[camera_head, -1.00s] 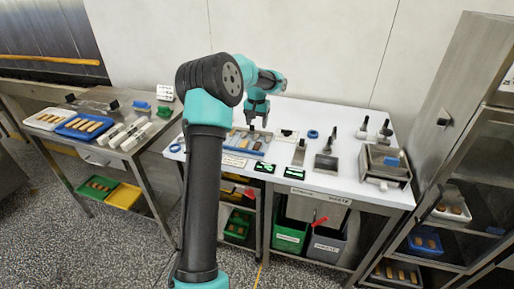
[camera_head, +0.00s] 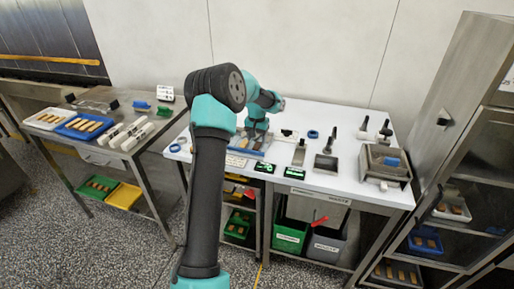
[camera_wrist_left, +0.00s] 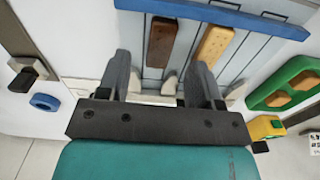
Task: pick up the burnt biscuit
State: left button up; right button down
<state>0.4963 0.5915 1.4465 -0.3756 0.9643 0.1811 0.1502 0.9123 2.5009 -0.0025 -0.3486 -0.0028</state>
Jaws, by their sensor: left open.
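The burnt biscuit (camera_wrist_left: 162,42) is a dark brown bar in the left wrist view. It lies in a grey, ribbed tray with a blue rim (camera_wrist_left: 212,14). A lighter, golden biscuit (camera_wrist_left: 214,46) lies to its right, apart from it. My left gripper (camera_wrist_left: 162,66) is open and empty, its two fingers spread to either side of the dark biscuit's near end. I cannot tell how high the fingers are above it. In the head view my left gripper (camera_head: 256,133) is over the tray and hides part of it. My right gripper is in neither view.
A green tray with biscuits (camera_wrist_left: 287,86) and a yellow object (camera_wrist_left: 265,127) are right of the fingers in the wrist view. In the head view, a scoop (camera_head: 326,160) and a steel box (camera_head: 384,164) stand on the white table's right side.

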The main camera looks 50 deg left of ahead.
aim_at(257, 145)
pick_arm(q)
jog(key=shift+w+f, duration=0.1)
jog(key=shift+f, duration=1.75)
jog(key=shift+c, duration=0.3)
jog(key=c, duration=0.8)
